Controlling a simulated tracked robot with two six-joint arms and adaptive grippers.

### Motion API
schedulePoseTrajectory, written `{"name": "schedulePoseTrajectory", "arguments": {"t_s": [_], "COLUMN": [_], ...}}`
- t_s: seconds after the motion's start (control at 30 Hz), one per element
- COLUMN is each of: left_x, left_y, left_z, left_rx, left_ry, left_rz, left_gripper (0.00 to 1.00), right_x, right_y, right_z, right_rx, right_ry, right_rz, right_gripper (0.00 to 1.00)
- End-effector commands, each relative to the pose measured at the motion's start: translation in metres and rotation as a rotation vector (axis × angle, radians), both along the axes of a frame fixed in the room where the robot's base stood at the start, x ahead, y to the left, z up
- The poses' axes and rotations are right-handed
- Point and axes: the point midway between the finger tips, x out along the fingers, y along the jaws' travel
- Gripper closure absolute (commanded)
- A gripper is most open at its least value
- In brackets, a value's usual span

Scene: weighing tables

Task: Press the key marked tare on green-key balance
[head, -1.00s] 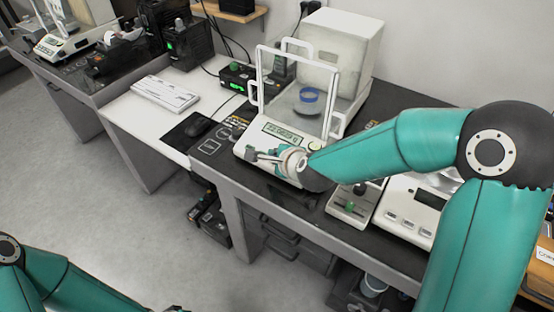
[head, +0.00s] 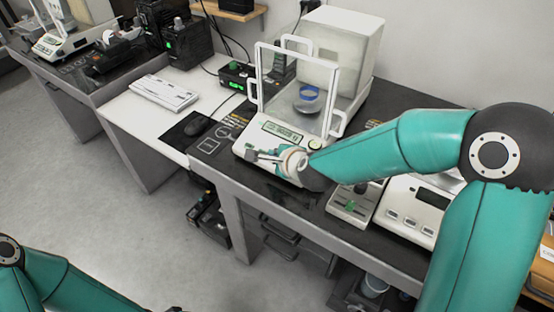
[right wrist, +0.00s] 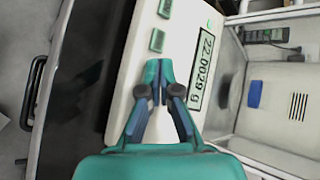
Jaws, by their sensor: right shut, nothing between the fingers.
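The green-key balance (head: 266,137) is a white balance with a glass-walled weighing chamber, standing on the dark table. Its display (right wrist: 203,68) reads about 22.0029 g in the right wrist view. Two green keys show beside the display: one nearer my fingers (right wrist: 157,40) and one farther (right wrist: 165,8). Their markings are too small to read. My right gripper (right wrist: 160,68) is shut and empty, with its tips over the front panel just below the nearer visible key. Whether they touch the panel, or cover another key, I cannot tell. It also shows at the balance's front in the head view (head: 252,155).
A small device with a green knob (head: 350,206) and another white instrument (head: 413,210) stand to the right, near my right arm. A mouse (head: 198,126) and keyboard (head: 163,93) lie to the left.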

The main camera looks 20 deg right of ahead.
Motion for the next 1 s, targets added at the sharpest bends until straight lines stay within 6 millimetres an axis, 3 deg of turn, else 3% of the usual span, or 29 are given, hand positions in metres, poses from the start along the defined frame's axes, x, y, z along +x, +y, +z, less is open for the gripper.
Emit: {"name": "schedulePoseTrajectory", "arguments": {"t_s": [1.0], "left_x": [-0.0001], "left_y": [0.0000], "left_z": [-0.0083], "left_rx": [0.000], "left_ry": [0.000], "left_rz": [0.000], "left_gripper": [0.60], "right_x": [0.0014], "right_y": [-0.0015], "right_z": [-0.0062], "right_rx": [0.001], "right_ry": [-0.001], "right_rz": [-0.001], "right_gripper": [1.00]}}
